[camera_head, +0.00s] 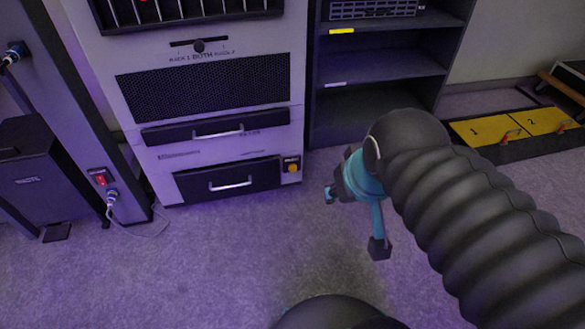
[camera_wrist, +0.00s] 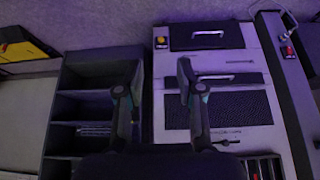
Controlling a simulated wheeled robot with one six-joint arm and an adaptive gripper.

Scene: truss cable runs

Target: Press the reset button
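A round orange-yellow button (camera_head: 291,168) sits on a small dark plate at the lower right of the pale cabinet (camera_head: 220,147), beside the bottom drawer. Its label is too small to read, so I cannot confirm it is the reset button. In the wrist view, which is upside down, the button (camera_wrist: 161,41) shows at the top, beyond and between my fingertips. My gripper (camera_head: 354,220) is to the right of the button and apart from it in the head view. Its two fingers (camera_wrist: 159,78) are spread with nothing between them.
The cabinet has drawers with bar handles (camera_head: 230,184) and a slider (camera_head: 198,45) above. A dark open shelf (camera_head: 380,65) stands to its right. A red switch (camera_head: 101,179) with a cable is at left. Yellow numbered panels (camera_head: 490,130) lie at right. The carpet (camera_head: 200,260) in front is clear.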

